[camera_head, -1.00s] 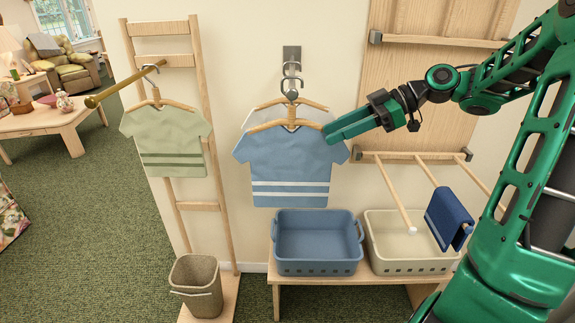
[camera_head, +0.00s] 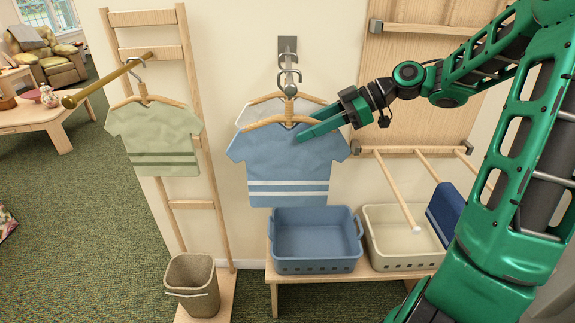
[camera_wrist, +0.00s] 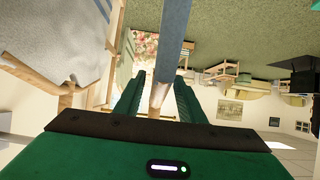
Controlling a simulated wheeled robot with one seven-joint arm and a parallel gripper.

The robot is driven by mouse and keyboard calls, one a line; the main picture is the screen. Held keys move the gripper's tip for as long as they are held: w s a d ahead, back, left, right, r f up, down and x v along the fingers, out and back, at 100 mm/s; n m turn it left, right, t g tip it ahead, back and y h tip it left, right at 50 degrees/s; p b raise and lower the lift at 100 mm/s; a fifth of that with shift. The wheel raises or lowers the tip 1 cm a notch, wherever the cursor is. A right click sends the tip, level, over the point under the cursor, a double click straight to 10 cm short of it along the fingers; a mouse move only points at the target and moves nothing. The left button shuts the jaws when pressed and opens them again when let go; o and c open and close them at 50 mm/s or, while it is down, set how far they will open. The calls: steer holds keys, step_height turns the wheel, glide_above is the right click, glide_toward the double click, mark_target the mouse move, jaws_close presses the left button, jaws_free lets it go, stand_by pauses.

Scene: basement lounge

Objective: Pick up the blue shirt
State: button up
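The blue shirt (camera_head: 287,165), with two white stripes near its hem, hangs on a wooden hanger from a metal wall hook (camera_head: 289,82). My gripper (camera_head: 304,137) reaches in from the right at the shirt's upper right, by the hanger's right arm. In the wrist view my gripper (camera_wrist: 158,98) is open, its green fingers apart on either side of the hanger's wooden arm (camera_wrist: 160,92). The shirt shows edge-on there as a narrow blue strip (camera_wrist: 174,40). Whether a finger touches the hanger or cloth cannot be told.
A whitish garment (camera_head: 255,112) on another hanger is behind the blue shirt. A green shirt (camera_head: 153,138) hangs on a rod at left. A blue basket (camera_head: 315,267) and cream basket (camera_head: 400,263) stand on a bench below. A navy cloth (camera_head: 446,208) hangs on pegs at right.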

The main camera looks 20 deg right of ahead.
mark_target(297, 131)
steer(key=shift+w+r+x, duration=0.1)
steer(key=shift+x, duration=1.25)
steer(key=shift+w+r+x, duration=0.1)
steer(key=shift+r+x, duration=0.05)
steer(key=shift+x, duration=1.25)
jaws_close()
